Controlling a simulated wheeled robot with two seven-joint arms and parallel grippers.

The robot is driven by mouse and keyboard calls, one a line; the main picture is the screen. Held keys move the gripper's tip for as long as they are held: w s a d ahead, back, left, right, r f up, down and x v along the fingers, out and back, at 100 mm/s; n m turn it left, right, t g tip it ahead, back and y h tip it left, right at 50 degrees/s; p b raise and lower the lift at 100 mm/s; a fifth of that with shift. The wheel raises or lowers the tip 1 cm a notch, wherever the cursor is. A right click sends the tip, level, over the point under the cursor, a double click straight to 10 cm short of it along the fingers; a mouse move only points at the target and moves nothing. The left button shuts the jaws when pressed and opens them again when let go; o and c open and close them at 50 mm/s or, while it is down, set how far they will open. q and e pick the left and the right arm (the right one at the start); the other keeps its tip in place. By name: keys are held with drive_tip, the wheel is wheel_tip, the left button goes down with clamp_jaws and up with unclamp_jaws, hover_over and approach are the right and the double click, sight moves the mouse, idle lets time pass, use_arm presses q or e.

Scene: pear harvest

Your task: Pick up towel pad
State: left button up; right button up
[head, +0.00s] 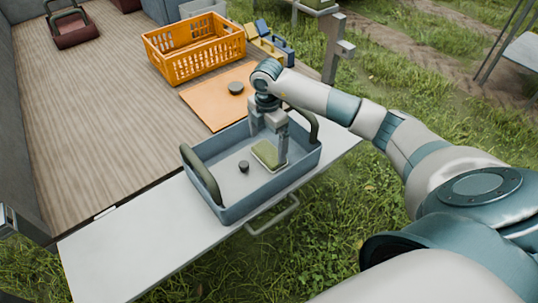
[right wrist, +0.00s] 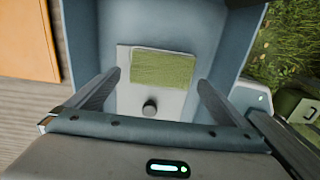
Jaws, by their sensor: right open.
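The towel pad, a green rectangle (head: 265,155), lies inside a blue-grey tray with two dark handles (head: 228,203). It also shows in the right wrist view as a green textured pad (right wrist: 162,69) on a pale surface. My right gripper (head: 269,148) points down into the tray and is open, its fingers on either side of the pad's area in the head view. In the right wrist view my open fingers (right wrist: 153,85) are spread wider than the pad, with nothing held. Whether they touch the pad cannot be told. My left gripper is not in view.
A small dark knob (head: 244,166) stands in the tray beside the pad. An orange board (head: 205,100) with a dark disc (head: 236,88) and an orange crate (head: 195,67) lie behind. The white shelf (head: 130,243) is clear at its left part.

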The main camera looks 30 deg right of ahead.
sight(269, 152)
drive_tip(key=shift+s+d+f+p, duration=0.15)
drive_tip(key=shift+f+p, duration=0.25)
drive_tip(key=shift+f, duration=2.05)
drive_tip(key=c, duration=0.7)
